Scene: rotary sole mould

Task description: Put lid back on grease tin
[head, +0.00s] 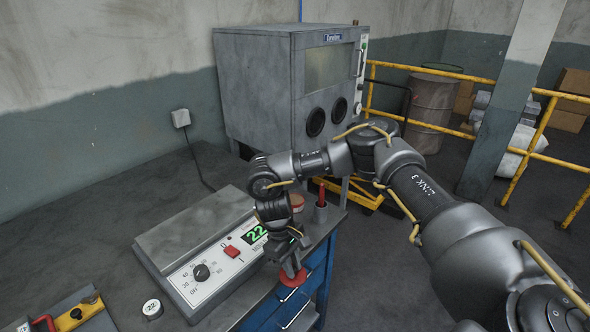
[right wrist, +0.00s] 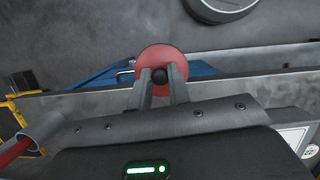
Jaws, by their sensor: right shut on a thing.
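My right gripper (head: 289,266) is shut on the red lid (head: 293,279) near the bench's right edge, above the blue drawer front. In the right wrist view the lid (right wrist: 150,53) is a flat red disc, with the gripper's two fingers (right wrist: 160,76) closed on its dark central knob. A low round reddish tin (head: 297,201), probably the grease tin, stands on the bench behind my right wrist and is partly hidden by it. The lid is apart from this tin. My left gripper is in neither view.
A grey hotplate-like unit (head: 190,232) with a green display fills the bench's middle. A red-handled tool stands in a grey holder (head: 321,213) right of the tin. A blasting cabinet (head: 262,85) stands behind.

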